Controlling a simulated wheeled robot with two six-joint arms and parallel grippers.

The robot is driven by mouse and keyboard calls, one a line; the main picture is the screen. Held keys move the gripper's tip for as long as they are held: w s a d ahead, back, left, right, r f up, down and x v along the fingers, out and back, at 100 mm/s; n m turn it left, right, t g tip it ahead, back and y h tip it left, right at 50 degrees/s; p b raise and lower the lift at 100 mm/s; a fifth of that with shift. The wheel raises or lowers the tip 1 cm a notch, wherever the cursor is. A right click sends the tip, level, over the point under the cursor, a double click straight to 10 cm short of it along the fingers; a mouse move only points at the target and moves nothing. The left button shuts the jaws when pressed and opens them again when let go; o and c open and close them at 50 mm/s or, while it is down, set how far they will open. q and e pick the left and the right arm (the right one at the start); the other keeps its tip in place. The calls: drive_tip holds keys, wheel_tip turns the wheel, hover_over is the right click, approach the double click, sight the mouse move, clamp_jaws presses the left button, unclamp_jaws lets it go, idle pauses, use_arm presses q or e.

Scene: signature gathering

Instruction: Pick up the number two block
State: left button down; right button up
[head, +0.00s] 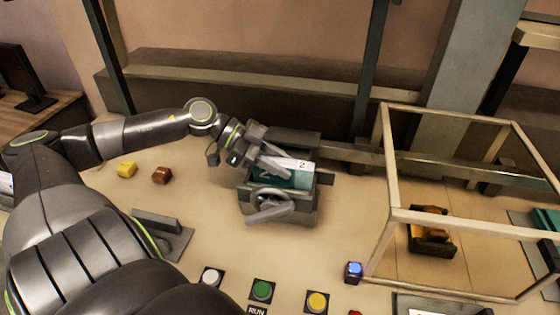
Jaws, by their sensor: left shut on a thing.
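The number two block (298,164) shows a pale face with a dark "2", at the middle of the head view, over a grey device with a teal part and a wheel-like handle. My left gripper (272,165) reaches in from the upper left and is shut on the block at its left side. The fingers hide part of the block. I cannot tell whether the block touches the device below. My right gripper is not in view.
The grey device (292,207) stands on the table. A yellow block (127,169) and a brown block (162,175) lie at left. White (212,277), green (262,290) and yellow (317,301) buttons line the front. A framed enclosure (392,165) stands at right, near a blue-lit cube (354,270).

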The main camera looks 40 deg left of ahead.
use_arm(q)
drive_tip(key=shift+r, duration=0.5)
wheel_tip(320, 180, up, 8)
drive_tip(key=p, duration=0.2)
drive_tip(key=shift+f+p, duration=0.2)
drive_tip(key=shift+p, duration=0.15)
drive_tip(key=shift+r+p, duration=0.45)
drive_tip(key=shift+r, duration=0.3)
drive_tip(key=shift+r, duration=0.1)
